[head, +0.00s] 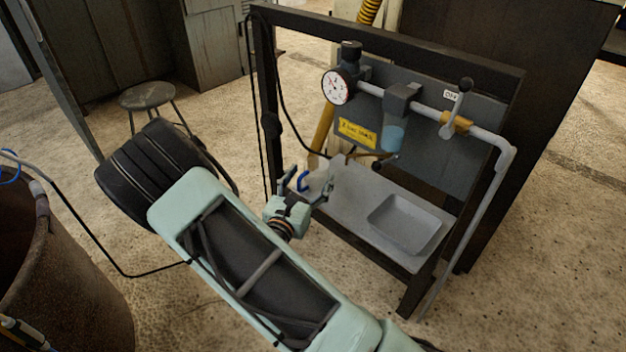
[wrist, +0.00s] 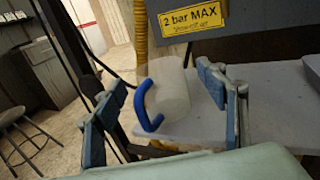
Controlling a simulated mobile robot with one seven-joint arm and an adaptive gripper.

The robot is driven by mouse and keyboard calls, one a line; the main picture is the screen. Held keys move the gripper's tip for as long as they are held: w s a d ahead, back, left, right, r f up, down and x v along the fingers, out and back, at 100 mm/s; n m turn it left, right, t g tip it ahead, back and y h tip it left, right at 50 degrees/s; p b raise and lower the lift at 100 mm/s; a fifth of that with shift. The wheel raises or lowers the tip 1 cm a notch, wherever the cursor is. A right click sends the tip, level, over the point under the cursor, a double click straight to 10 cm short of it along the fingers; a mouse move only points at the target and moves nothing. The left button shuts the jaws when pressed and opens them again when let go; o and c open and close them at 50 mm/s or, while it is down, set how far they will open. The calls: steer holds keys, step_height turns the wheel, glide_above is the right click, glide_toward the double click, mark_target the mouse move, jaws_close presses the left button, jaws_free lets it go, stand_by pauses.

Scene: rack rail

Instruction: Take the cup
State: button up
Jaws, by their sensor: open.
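The cup (wrist: 172,92) is pale and translucent with a blue handle, at the left end of the grey shelf in the rack. In the head view the cup (head: 319,181) is small and partly hidden by my gripper. My gripper (head: 306,187) is open in front of the cup. In the wrist view the fingers of my gripper (wrist: 165,100) show on either side of it, with the blue handle towards the left finger. I cannot tell whether any finger touches the cup.
A grey tray (head: 404,225) sits on the shelf (head: 352,198) to the right. Above run a pipe with a dial gauge (head: 337,87), a clear blue bowl (head: 392,137) and a lever valve (head: 456,124). A dark frame post (head: 268,100) stands left; a yellow hose hangs behind.

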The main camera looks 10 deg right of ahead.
mark_target(312, 173)
steer(key=x, duration=0.3)
steer(key=shift+w+d+f+b, duration=0.15)
steer(key=shift+w+b, duration=0.2)
steer(key=shift+b, duration=0.05)
steer(key=shift+c, duration=0.7)
steer(key=c, duration=1.1)
